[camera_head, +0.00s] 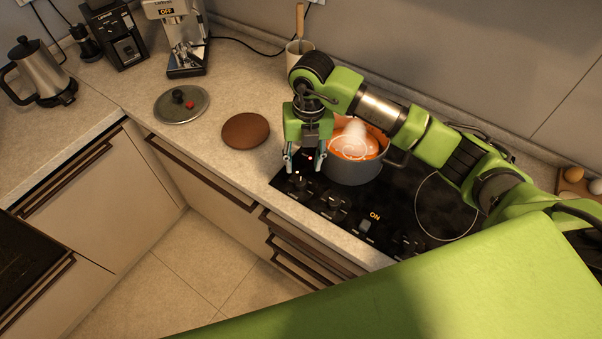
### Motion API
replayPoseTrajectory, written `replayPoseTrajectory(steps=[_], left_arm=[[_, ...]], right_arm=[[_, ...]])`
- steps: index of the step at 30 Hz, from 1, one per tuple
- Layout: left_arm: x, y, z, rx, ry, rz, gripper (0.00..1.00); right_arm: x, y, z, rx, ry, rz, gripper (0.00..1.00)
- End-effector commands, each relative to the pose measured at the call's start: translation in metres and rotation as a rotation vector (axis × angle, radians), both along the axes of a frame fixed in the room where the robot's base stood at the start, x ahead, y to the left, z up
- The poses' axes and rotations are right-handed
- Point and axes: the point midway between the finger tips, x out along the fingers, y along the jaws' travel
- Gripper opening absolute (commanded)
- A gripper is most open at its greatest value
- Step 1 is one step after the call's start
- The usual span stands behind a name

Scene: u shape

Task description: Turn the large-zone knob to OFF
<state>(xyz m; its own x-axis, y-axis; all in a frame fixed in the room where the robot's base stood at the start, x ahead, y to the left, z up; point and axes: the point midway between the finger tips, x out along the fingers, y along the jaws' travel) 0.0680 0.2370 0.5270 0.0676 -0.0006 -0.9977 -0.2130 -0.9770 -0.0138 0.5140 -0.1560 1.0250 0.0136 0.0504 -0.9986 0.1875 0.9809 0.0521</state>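The black stove (430,205) has a row of knobs along its front edge. A lighter grey knob (365,227) stands just below a yellow "ON" label (375,215). Other dark knobs are at the stove's left front (298,186), to its right (335,204), and further right (404,245). I cannot tell for certain which one is the large-zone knob. My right gripper (304,164) points down over the stove's left front corner, above the leftmost knob. Its two fingers are apart with nothing visible between them. My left gripper is not in view.
A grey pot (352,172) of steaming orange food stands on the stove beside my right gripper. A brown round board (246,131) and a pot lid (181,104) lie on the counter to the left. Eggs (572,174) sit at the far right.

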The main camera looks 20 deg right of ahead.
Motion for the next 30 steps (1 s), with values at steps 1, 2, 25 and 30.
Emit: replayPoseTrajectory(steps=[1,2,25,30], left_arm=[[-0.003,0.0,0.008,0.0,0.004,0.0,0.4],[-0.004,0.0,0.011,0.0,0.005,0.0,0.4],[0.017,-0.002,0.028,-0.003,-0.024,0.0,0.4],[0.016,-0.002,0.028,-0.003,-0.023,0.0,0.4]], right_arm=[[-0.001,0.001,-0.008,0.0,0.006,-0.001,0.39],[-0.001,0.002,-0.015,0.0,0.007,-0.001,0.39],[0.002,0.004,-0.08,0.001,-0.001,0.001,0.37],[0.002,0.004,-0.08,0.001,-0.001,0.0,0.01]])
